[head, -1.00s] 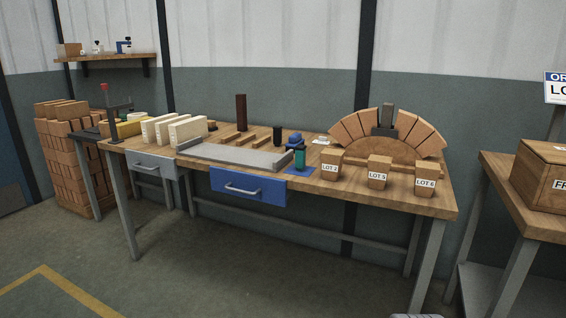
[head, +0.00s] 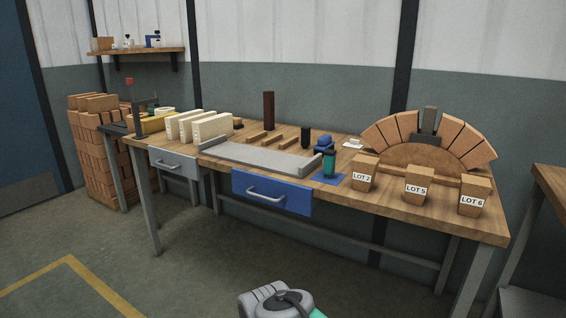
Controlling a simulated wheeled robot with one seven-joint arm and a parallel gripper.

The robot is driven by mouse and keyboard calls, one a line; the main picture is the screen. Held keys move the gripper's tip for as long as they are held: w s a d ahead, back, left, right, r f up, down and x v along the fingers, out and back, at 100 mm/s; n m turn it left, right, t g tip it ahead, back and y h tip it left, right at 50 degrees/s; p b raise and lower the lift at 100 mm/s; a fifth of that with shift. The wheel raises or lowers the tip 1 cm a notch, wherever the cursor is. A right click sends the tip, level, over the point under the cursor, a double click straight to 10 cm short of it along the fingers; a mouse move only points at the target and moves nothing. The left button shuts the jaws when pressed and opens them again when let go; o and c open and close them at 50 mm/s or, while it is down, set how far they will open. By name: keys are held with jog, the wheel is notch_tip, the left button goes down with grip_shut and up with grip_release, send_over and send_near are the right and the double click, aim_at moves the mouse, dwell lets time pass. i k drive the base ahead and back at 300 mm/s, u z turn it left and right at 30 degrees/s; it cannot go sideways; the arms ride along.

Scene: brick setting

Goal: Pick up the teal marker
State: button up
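The teal marker (head: 330,163) is a short upright teal cylinder. It stands on a small blue mat (head: 322,178) near the front edge of the workbench, right of the blue drawer. A dark blue object (head: 323,146) sits just behind it. A grey rounded part of my own arm shows at the bottom middle, well in front of the bench. My gripper itself is not in view.
The wooden workbench (head: 395,206) carries a grey tray (head: 258,157), cream bricks (head: 211,128), a black cylinder (head: 305,137), a brick arch (head: 378,132) and lot-labelled blocks (head: 363,173). A blue drawer (head: 271,193) fronts the bench. Floor before it is clear.

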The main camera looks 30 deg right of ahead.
aim_at(330, 157)
jog(key=u, duration=0.1)
jog(key=i, duration=0.9)
jog(key=z, duration=0.35)
